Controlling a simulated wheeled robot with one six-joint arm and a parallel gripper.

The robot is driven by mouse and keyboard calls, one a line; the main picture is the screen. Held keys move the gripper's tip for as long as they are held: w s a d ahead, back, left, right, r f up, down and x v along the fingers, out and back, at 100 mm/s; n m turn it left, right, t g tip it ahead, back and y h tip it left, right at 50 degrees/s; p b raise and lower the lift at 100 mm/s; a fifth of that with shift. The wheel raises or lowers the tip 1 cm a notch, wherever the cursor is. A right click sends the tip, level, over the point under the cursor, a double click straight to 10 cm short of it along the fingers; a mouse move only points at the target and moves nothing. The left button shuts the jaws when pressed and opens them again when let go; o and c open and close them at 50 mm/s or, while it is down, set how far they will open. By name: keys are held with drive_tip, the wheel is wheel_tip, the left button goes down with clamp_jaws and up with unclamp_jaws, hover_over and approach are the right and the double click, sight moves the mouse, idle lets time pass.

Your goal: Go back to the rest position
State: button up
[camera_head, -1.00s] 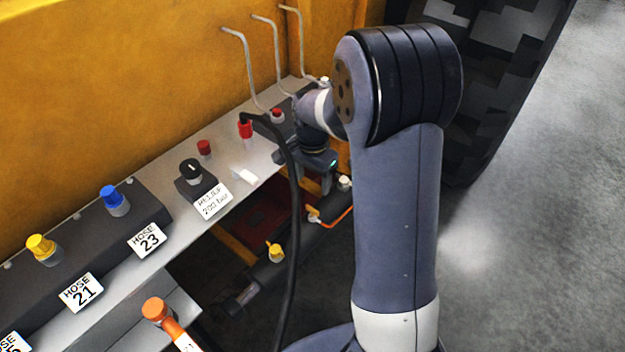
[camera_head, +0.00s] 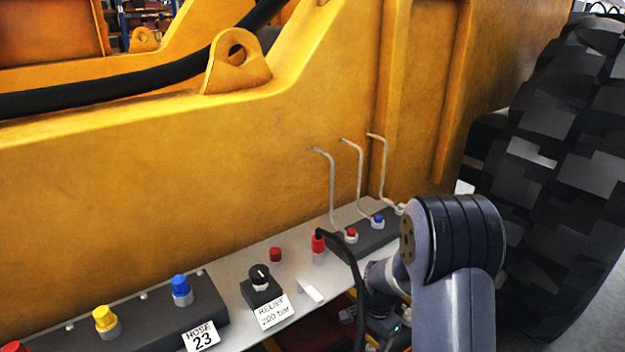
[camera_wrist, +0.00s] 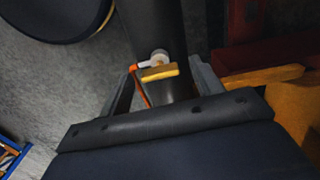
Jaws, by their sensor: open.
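My gripper (camera_wrist: 160,73) is open in the wrist view, with one finger on each side. Nothing is clasped between the fingers. Behind the gap are a dark cylinder, a pale fitting (camera_wrist: 159,57) and a yellow piece (camera_wrist: 160,73); how far away they are I cannot tell. In the head view my arm bends down at the lower right, and the gripper is mostly hidden at the bottom, beside the grey shelf (camera_head: 232,278).
The shelf carries a red-capped fitting (camera_head: 318,244) with a black hose, a black relief knob (camera_head: 260,277), blue (camera_head: 181,287) and yellow (camera_head: 104,318) caps, and three bent levers (camera_head: 331,190). A yellow machine wall (camera_head: 200,190) stands behind. A large tyre (camera_head: 560,170) is at right.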

idle(0.5)
wheel_tip(320, 180, up, 11)
wheel_tip(320, 180, down, 11)
drive_tip(key=shift+r, duration=0.1)
drive_tip(key=n+p, duration=0.1)
drive_tip(key=n, duration=0.3)
drive_tip(key=n+p, duration=0.2)
drive_tip(key=n, duration=0.2)
drive_tip(key=shift+n, duration=0.4)
drive_tip(key=n+p, duration=0.2)
drive_tip(key=n, duration=0.1)
drive_tip(key=shift+n, duration=0.4)
drive_tip(key=n+p, duration=0.3)
drive_tip(key=n, duration=0.1)
drive_tip(key=shift+n, duration=0.3)
drive_tip(key=shift+r, duration=1.7)
